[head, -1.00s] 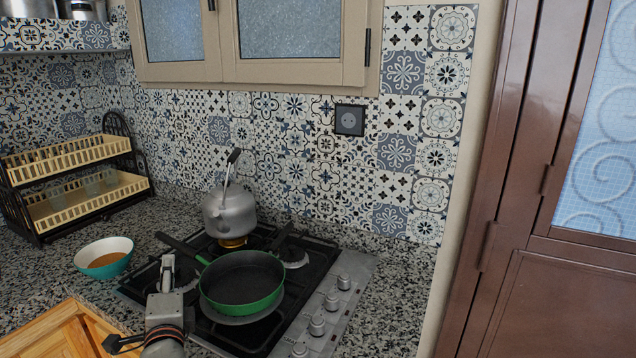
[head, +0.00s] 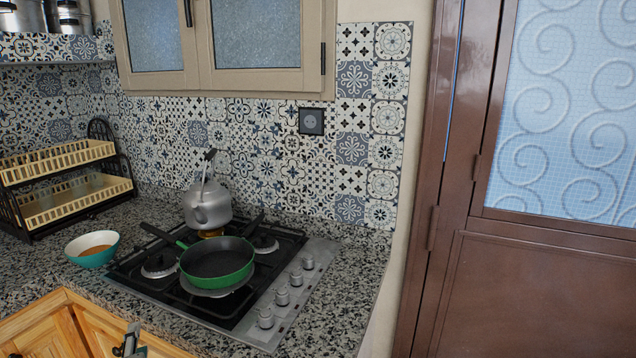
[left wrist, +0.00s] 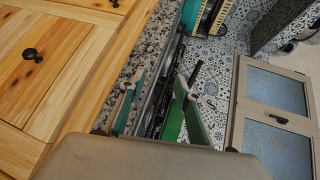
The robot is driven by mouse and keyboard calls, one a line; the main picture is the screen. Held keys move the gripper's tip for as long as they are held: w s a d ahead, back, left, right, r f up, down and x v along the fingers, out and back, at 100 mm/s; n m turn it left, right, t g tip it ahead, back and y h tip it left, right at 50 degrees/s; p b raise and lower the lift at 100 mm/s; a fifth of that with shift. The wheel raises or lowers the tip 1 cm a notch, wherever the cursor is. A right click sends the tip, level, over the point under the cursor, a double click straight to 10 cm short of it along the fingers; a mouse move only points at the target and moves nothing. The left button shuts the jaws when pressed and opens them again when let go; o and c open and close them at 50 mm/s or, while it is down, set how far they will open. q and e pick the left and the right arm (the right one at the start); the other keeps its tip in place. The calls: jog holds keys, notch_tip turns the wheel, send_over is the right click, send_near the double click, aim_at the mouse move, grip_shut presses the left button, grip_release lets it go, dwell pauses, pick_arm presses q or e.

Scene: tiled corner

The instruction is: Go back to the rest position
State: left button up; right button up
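My left gripper (head: 130,343) shows at the bottom edge of the head view, low in front of the wooden cabinet and apart from the pan. In the left wrist view its two fingers (left wrist: 158,95) stand apart with nothing held between them. A green frying pan (head: 218,262) sits upright on the black gas hob (head: 150,290), its dark handle pointing back left. A grey kettle (head: 207,208) stands on the rear burner. My right gripper is in neither view.
A teal and white bowl (head: 92,250) with brown contents stands left of the hob. A black rack with cream trays (head: 60,200) is at the left. The granite counter edge and wooden cabinet (head: 45,330) lie close to my left gripper. A brown door (head: 540,290) is at the right.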

pick_arm(q)
jog(key=s+f+n+g+h, duration=0.1)
jog(key=s+f+n+g, duration=0.1)
jog(key=s+f, duration=0.35)
jog(key=s+f+n+g+h, duration=0.1)
jog(key=s+f+n+g, duration=0.15)
jog(key=s, duration=0.65)
jog(key=s+f+n+g+h, duration=0.1)
jog(key=s+f+g, duration=0.1)
jog(key=s+f, duration=0.4)
jog(key=d+f+n+t+h, duration=0.1)
jog(key=d+f+t+h, duration=0.1)
jog(key=d+f, duration=0.4)
jog(key=w+d+f+n+t+h, duration=0.1)
jog(key=d+f+h, duration=0.4)
jog(key=d, duration=0.5)
jog(key=shift+d+f+t, duration=0.3)
jog(key=shift+f+t, duration=0.15)
jog(key=shift+f, duration=0.35)
jog(key=shift+w+n, duration=0.1)
jog(key=shift+n, duration=0.15)
